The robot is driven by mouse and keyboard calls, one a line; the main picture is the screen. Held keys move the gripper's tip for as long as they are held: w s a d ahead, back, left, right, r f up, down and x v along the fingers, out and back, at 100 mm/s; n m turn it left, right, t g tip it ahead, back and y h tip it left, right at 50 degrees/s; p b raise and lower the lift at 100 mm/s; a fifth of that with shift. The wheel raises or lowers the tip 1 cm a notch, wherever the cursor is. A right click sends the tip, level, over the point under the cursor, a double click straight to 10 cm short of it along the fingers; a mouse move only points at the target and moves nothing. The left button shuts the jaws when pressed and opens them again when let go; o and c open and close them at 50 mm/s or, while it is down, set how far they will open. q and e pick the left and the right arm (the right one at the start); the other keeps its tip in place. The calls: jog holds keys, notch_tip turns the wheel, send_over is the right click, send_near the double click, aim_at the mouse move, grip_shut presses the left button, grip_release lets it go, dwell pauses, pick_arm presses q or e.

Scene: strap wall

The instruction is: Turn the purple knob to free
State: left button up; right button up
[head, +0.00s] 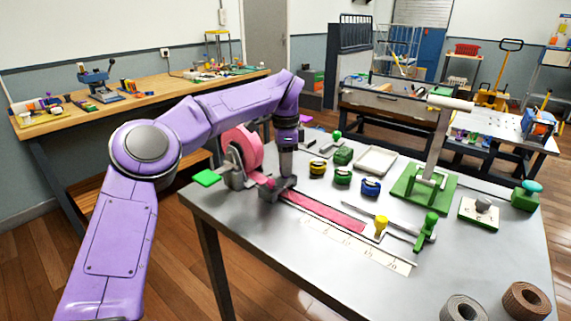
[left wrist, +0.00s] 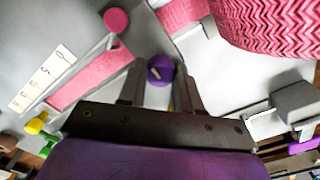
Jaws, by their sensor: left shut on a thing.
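The purple knob (left wrist: 160,68) shows in the left wrist view, with a pale pointer mark on its top. My left gripper (left wrist: 159,80) has a finger on each side of it and is shut on it. In the head view my left gripper (head: 277,190) points down at the near left part of the metal table, beside the pink strap roll (head: 243,152), and hides the knob. A flat pink strap (head: 325,212) runs from there to the right along a channel. I cannot read which setting the knob points to. My right gripper is not in view.
A ruler strip (head: 372,250) lies along the strap. A yellow knob (head: 381,222) and a green-handled lever (head: 425,232) stand at its far end. Small tape measures (head: 371,187), a white tray (head: 376,161) and a green-based stand (head: 424,190) are farther back. Two rolls (head: 526,301) stand front right.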

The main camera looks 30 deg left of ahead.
pick_arm(q)
jog(key=o, duration=1)
jog(key=shift+o, duration=0.2)
notch_tip(320, 180, up, 10)
jog(key=p, duration=0.2)
jog(key=shift+r+p, duration=0.25)
jog(key=shift+p, duration=0.1)
